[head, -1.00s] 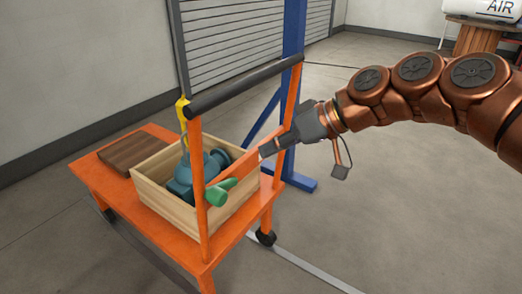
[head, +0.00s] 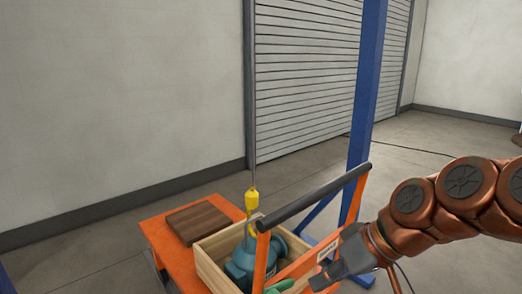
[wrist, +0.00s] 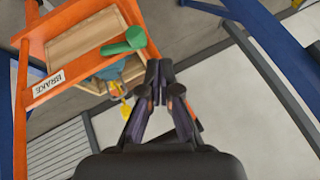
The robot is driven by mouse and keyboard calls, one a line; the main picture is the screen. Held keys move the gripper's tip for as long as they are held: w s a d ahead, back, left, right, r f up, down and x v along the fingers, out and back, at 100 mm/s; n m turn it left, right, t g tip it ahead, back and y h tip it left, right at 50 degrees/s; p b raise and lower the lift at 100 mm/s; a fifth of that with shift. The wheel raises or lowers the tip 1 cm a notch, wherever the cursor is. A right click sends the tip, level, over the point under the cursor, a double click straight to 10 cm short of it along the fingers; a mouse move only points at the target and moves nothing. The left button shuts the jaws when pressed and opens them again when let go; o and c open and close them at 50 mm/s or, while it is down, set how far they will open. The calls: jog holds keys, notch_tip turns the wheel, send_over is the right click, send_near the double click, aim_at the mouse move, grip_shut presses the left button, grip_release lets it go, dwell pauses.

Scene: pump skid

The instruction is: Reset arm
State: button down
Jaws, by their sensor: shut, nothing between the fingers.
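My copper arm comes in from the right in the head view. The handle is on the orange bar marked BRAKE (wrist: 48,84).
A wooden crate (head: 208,262) on the orange cart (head: 160,235) holds a teal pump (head: 240,265). A yellow hook (head: 252,200) hangs above it. A brown board (head: 199,222) lies behind the crate. A black push bar (head: 312,200) tops the cart. A blue post (head: 366,90) stands behind.

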jog(key=s+d+r+m+g+h+p, duration=0.2)
jog(key=s+r+p, duration=0.3)
jog(key=s+p, duration=0.3)
jog(key=s+d+r+m+g+h+p, duration=0.2)
jog(key=s+d+r+h+p, duration=0.3)
jog(key=s+p, duration=0.4)
jog(key=m+p, duration=0.1)
jog(key=p, duration=0.3)
jog(key=shift+s, duration=0.3)
